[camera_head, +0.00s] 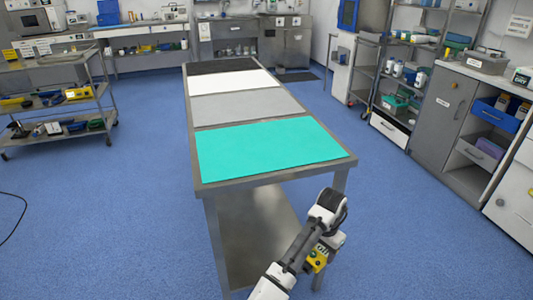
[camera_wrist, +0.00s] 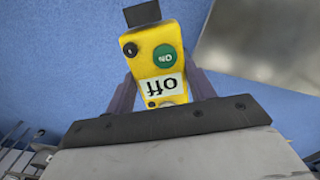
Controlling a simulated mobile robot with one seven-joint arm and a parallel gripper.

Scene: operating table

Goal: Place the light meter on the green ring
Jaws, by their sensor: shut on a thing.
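My gripper (camera_wrist: 160,88) is shut on a yellow boxy device, which I take to be the light meter (camera_wrist: 151,42). The device has a green ON button, a white OFF label that reads upside down and a black end. It also shows in the head view (camera_head: 317,262), low beside the table's near right leg and below the tabletop. The arm hides most of my gripper there. I see no green ring in either view; a plain turquoise mat (camera_head: 265,150) covers the near part of the table (camera_head: 197,176).
Grey, white and black sections continue toward the table's far end, and its top is bare. A tool cart (camera_head: 60,110) stands at the left. Shelves (camera_head: 405,70) and grey cabinets (camera_head: 440,115) line the right. Blue floor (camera_head: 130,220) is open left of the table.

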